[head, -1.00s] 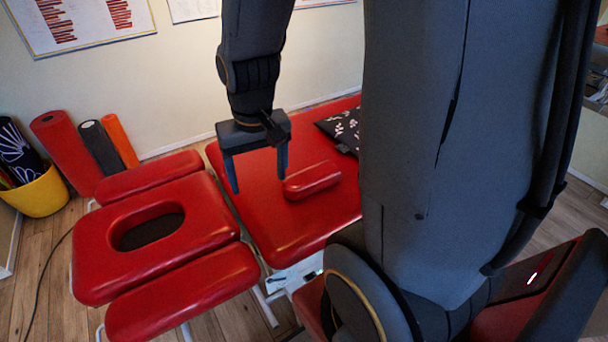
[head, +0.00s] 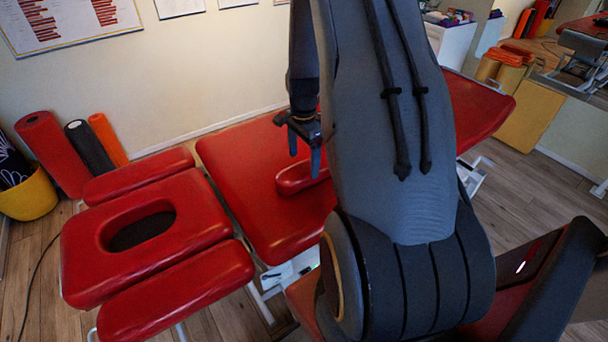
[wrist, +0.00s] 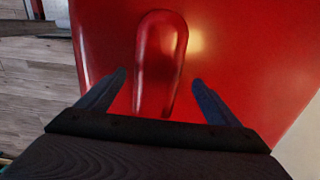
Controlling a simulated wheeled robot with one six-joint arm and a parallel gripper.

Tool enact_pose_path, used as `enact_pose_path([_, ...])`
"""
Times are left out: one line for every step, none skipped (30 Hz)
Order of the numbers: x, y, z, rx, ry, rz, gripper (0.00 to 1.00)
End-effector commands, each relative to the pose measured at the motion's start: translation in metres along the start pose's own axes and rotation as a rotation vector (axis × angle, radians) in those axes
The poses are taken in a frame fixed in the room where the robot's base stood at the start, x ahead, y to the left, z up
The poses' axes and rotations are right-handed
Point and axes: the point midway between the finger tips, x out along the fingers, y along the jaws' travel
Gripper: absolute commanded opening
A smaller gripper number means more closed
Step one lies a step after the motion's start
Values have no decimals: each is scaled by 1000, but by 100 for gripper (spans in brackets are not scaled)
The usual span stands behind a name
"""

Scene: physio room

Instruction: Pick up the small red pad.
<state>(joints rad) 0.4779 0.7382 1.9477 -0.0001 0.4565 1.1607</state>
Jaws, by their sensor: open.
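The small red pad (head: 296,178) lies on the red treatment table (head: 250,215), and my arm hides its right end in the head view. In the wrist view the pad (wrist: 160,60) is a long rounded red block, running away from me between the two finger lines. My gripper (head: 304,152) is open and empty, with its fingers pointing down near the pad in the head view. In the wrist view my gripper (wrist: 158,88) has one finger on each side of the pad's near end, with gaps to both sides. I cannot tell how high the fingertips are.
A red headrest section with an oval hole (head: 85,255) and two side pads stands at the left. Rolled mats (head: 55,150) and a yellow bin (head: 30,195) are by the wall. The table top around the pad looks clear.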

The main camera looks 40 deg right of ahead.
Motion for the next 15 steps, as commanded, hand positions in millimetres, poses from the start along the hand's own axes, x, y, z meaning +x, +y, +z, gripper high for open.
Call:
enact_pose_path([3,1,0,-1,-1,2,86])
enact_pose_path([5,1,1,-1,-1,2,86])
enact_pose_path([8,2,1,-1,-1,2,86])
enact_pose_path([10,2,1,-2,-1,2,86])
enact_pose_path([14,3,1,-2,-1,2,86])
enact_pose_path([19,5,2,-2,-2,4,86])
enact_pose_path([22,5,2,-2,-1,3,86])
enact_pose_path([26,6,2,-2,-1,3,86])
enact_pose_path([30,6,2,-2,-1,3,86])
enact_pose_path([34,6,2,-3,-1,2,86])
enact_pose_path([38,6,2,-3,-1,1,86])
enact_pose_path([42,5,2,-3,-1,1,86])
enact_pose_path([45,6,2,-3,-1,2,86])
enact_pose_path([48,6,2,-3,-1,2,86])
enact_pose_path([50,5,2,-3,0,1,86])
